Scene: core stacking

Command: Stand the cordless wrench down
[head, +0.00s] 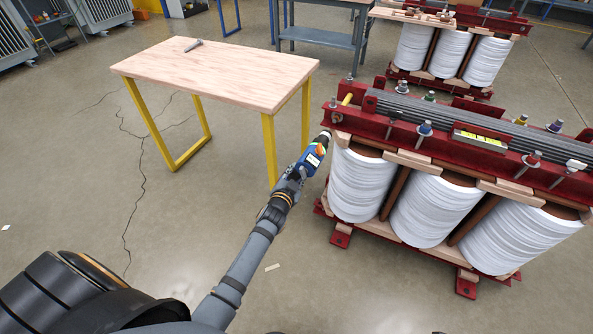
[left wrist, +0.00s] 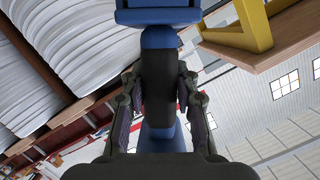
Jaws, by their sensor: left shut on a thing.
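My right gripper is not in view.
A wooden table (head: 160,72) with yellow legs stands left of the wrench, mostly bare, with a small grey tool (head: 193,45) near its far edge. The transformer core with white coils (head: 360,185) stands to the right.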

